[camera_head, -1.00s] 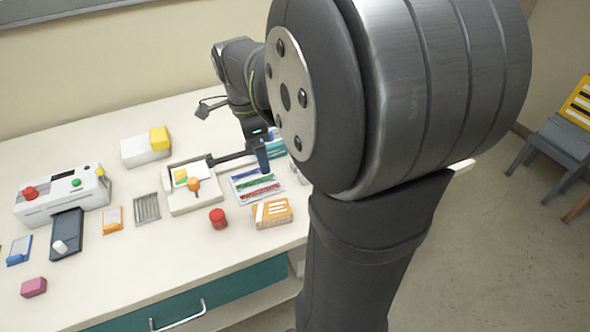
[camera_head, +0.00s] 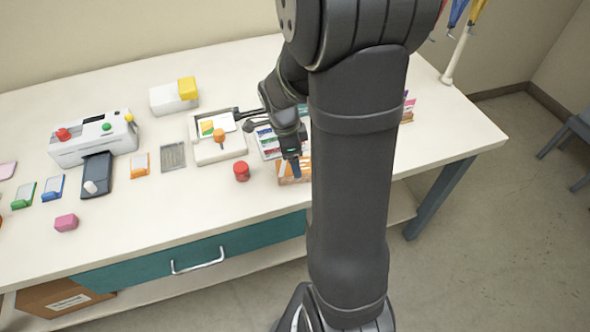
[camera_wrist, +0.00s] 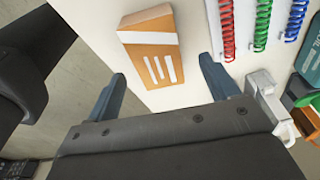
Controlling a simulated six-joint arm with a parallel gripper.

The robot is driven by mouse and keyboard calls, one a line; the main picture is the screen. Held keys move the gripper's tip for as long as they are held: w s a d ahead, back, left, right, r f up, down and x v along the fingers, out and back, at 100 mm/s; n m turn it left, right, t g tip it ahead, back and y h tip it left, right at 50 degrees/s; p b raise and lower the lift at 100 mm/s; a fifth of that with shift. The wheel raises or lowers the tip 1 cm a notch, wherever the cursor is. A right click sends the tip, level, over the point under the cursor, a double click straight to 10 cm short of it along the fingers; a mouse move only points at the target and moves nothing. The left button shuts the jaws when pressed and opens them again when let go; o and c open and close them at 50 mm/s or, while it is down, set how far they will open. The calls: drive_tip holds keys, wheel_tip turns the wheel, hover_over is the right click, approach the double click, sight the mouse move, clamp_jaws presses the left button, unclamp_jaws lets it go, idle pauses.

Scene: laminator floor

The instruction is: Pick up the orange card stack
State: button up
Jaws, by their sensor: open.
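An orange block with white bars and a white band (camera_head: 285,175) lies near the table's front edge. It also shows in the wrist view (camera_wrist: 157,52), just beyond the fingertips and between their lines. A smaller flat orange-and-white piece (camera_head: 140,166) lies further left. I cannot tell from the frames which one is the card stack. My gripper (camera_head: 295,165) is open and empty above the barred block, partly covering it in the head view.
Red, green and blue coils (camera_wrist: 262,25) lie beyond the barred block. A red cylinder (camera_head: 241,172) and a beige tray (camera_head: 215,157) stand to its left. A laminator-like machine (camera_head: 95,145) is further left. The table's front edge is close.

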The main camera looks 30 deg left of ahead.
drive_tip(key=shift+d+f, duration=0.15)
drive_tip(key=shift+f, duration=1)
drive_tip(key=shift+d+f, duration=0.1)
drive_tip(key=shift+f, duration=1.05)
drive_tip(key=c, duration=1.1)
drive_tip(key=shift+c, duration=0.3)
